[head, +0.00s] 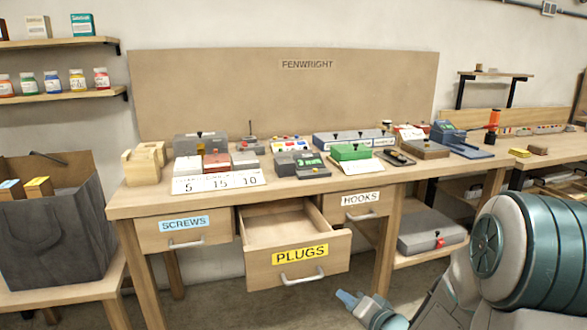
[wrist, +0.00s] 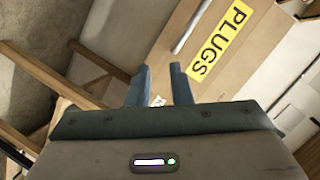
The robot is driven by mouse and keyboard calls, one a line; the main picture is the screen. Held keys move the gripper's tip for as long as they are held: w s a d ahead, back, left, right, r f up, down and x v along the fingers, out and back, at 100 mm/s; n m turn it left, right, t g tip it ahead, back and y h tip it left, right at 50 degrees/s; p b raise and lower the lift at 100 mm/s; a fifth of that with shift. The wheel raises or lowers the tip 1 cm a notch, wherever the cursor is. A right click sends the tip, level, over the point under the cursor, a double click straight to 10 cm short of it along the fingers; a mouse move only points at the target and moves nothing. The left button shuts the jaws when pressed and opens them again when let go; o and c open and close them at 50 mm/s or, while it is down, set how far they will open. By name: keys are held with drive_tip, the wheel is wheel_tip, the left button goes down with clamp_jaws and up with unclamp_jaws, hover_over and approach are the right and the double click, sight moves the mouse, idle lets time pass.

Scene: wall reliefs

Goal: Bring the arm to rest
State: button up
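My arm (head: 500,250) is at the lower right of the head view. My gripper (head: 347,299) is low in front of the workbench, to the right of the open PLUGS drawer (head: 334,262). In the wrist view, my gripper (wrist: 158,82) shows two blue-grey fingers standing apart with a gap between them. Nothing clear is held; a small white label shows behind the gap. The PLUGS drawer front (wrist: 240,50) is past the fingers to the upper right in the wrist view. The drawer is pulled out, and the part of its inside that shows looks empty.
The workbench (head: 120,205) carries boxes, cards and small devices. The SCREWS drawer (head: 165,234) and HOOKS drawer (head: 352,198) look shut. A grey case (head: 420,236) lies on a lower shelf behind my arm. A dark bag (head: 60,230) stands at the left. Bare floor shows below the PLUGS drawer.

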drive_tip(key=s+d+r+n+g+h+p, duration=0.1)
drive_tip(key=s+d+r+g+h+p, duration=0.2)
drive_tip(key=r+p, duration=0.4)
drive_tip(key=s+d+r+n+g+h+p, duration=0.25)
drive_tip(key=s+r+h+p, duration=0.2)
drive_tip(key=r, duration=0.45)
drive_tip(key=s+a+r+n+g+p, duration=0.1)
drive_tip(key=s+a+r+g+p, duration=0.1)
drive_tip(key=s+r, duration=0.3)
drive_tip(key=s+a+r+n+g+p, duration=0.1)
drive_tip(key=s+a+r+g+p, duration=0.1)
drive_tip(key=s+r+p, duration=0.3)
drive_tip(key=s+r+g, duration=0.1)
drive_tip(key=s, duration=0.3)
drive_tip(key=shift+s+y+p, duration=0.2)
drive_tip(key=shift+y+p, duration=0.1)
drive_tip(key=shift+y, duration=0.05)
